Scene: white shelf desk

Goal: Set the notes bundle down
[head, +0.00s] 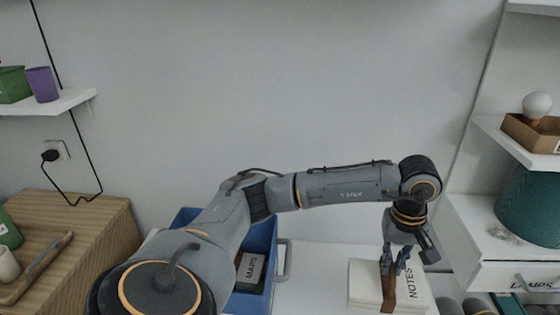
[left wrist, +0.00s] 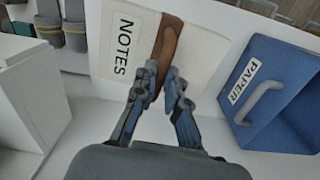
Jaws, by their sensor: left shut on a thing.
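The notes bundle (head: 366,283) is a cream block with a brown band and a label reading NOTES, at the lower right of the head view on the white desk. In the left wrist view the notes bundle (left wrist: 200,50) lies beyond my fingers. My left gripper (head: 391,270) points down over the bundle and is shut on its brown band. The left wrist view shows the fingertips of my left gripper (left wrist: 164,84) at the near end of that band. Whether the bundle touches the desk is hard to tell. My right gripper is not in view.
A blue bin (head: 267,235) with a MAPS item (head: 249,270) inside stands left of the bundle. The left wrist view shows a blue bin labelled PAPER (left wrist: 285,75) beside the bundle. A white drawer unit (head: 505,235) stands at right. White desk (head: 315,270) is bare between bin and bundle.

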